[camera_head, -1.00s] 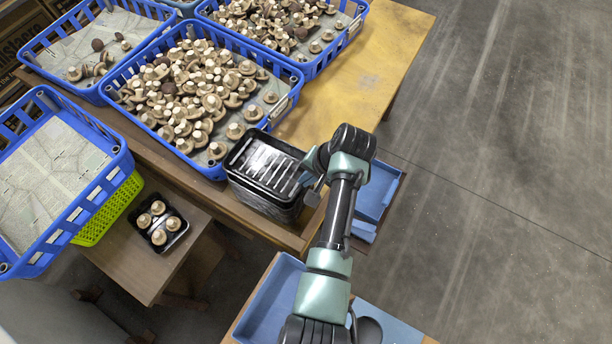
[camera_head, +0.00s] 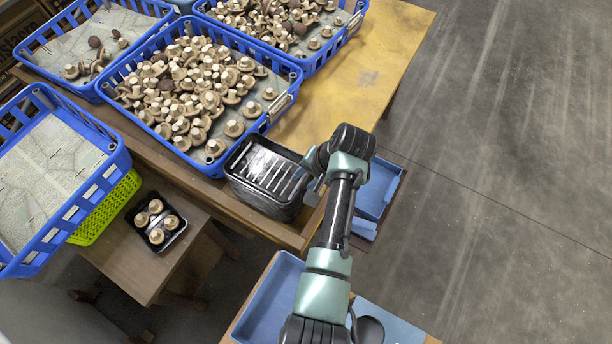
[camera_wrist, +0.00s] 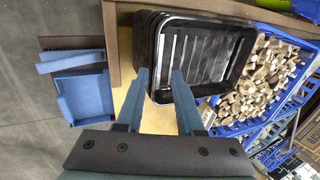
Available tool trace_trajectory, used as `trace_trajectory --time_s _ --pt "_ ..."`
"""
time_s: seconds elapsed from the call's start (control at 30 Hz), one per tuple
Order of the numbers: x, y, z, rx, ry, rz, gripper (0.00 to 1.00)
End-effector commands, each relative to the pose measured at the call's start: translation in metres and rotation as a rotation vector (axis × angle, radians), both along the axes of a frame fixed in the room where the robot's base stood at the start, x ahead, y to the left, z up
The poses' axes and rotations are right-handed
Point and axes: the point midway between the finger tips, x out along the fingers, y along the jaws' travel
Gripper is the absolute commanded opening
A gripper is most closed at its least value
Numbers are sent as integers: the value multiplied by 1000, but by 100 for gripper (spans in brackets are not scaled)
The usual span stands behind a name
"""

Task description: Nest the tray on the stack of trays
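The stack of black trays (camera_head: 262,202) stands at the near edge of the wooden table in the head view. Its top tray (camera_head: 238,150) is empty, with a ribbed, shiny floor, and sits level on the stack. No separate loose empty tray shows. In the wrist view the top tray's rim (camera_wrist: 250,50) fills the upper middle. My gripper (camera_wrist: 160,75) is open at a corner of the tray: the left finger is outside the wall and the right finger is over the inside. A gap shows between the fingers; contact with the wall is unclear. My wrist partly hides the gripper in the head view.
A blue crate (camera_head: 235,136) of mushrooms stands close behind the stack, with more blue crates beyond. A black tray (camera_head: 181,234) holding several mushrooms lies on a lower shelf to the left. Blue bins (camera_head: 372,196) are right of the table. The table's right part (camera_head: 350,90) is clear.

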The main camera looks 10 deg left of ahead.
Motion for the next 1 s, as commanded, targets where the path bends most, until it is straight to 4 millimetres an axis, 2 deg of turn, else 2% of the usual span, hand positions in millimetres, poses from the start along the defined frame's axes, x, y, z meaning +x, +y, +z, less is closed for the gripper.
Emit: trace_trajectory --time_s 0.17,0.27,0.37,0.7,0.9,1.0 --pt "0 -1 2 0 -1 0 37" --pt "0 -4 10 0 -3 -1 37" --pt "-3 -10 24 0 -4 -2 37" --pt "-11 -36 92 0 -5 -2 37" --pt "-15 -44 115 0 -2 -1 37" --pt "-16 -46 119 1 -1 0 37"
